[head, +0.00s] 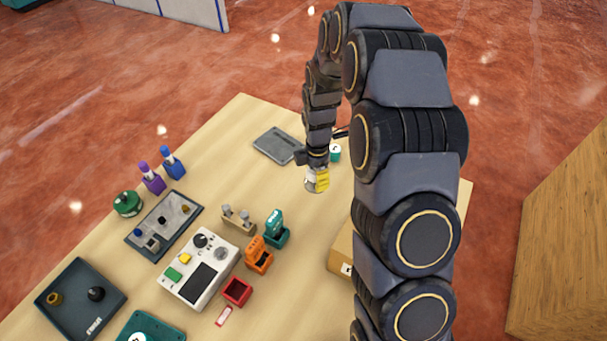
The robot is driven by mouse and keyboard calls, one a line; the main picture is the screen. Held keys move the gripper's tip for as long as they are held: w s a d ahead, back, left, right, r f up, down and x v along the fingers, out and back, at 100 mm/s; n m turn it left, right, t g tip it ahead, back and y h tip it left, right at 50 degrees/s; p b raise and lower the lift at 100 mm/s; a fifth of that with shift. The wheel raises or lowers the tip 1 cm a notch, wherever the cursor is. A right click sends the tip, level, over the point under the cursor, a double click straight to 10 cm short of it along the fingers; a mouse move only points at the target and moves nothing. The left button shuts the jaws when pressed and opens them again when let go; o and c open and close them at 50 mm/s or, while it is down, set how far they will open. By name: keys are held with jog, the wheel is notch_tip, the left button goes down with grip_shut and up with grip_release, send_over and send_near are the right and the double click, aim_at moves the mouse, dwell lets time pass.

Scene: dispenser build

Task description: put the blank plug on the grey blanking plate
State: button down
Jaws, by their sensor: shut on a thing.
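My gripper (318,176) points down over the far right part of the table. It is shut on a small pale thing at its yellow-marked tip. This may be the blank plug, but the fingers hide most of it and its shape is unclear. A flat grey plate (274,143), which looks like the grey blanking plate, lies just left of and beyond my gripper. Its face looks bare apart from a small mark. My gripper is apart from the plate, and its exact height above the table cannot be told.
A teal-and-white thing (335,153) stands close behind my gripper. A cardboard box (343,252) stands nearer, partly behind my arm. A white control box (199,267), orange holder (259,257), teal holder (276,231) and dark tray (62,315) fill the left. Clear tabletop surrounds the plate's left side.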

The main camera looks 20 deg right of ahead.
jog(key=w+a+r+n, duration=0.3)
jog(key=w+a+r, duration=0.1)
jog(key=w, duration=0.1)
send_over(282, 155)
jog(key=shift+f, duration=5)
jog(key=shift+w+f, duration=0.1)
jog(key=shift+f, duration=1.5)
jog(key=c, duration=0.6)
grip_release()
jog(key=shift+f, duration=0.15)
jog(key=shift+o, duration=0.2)
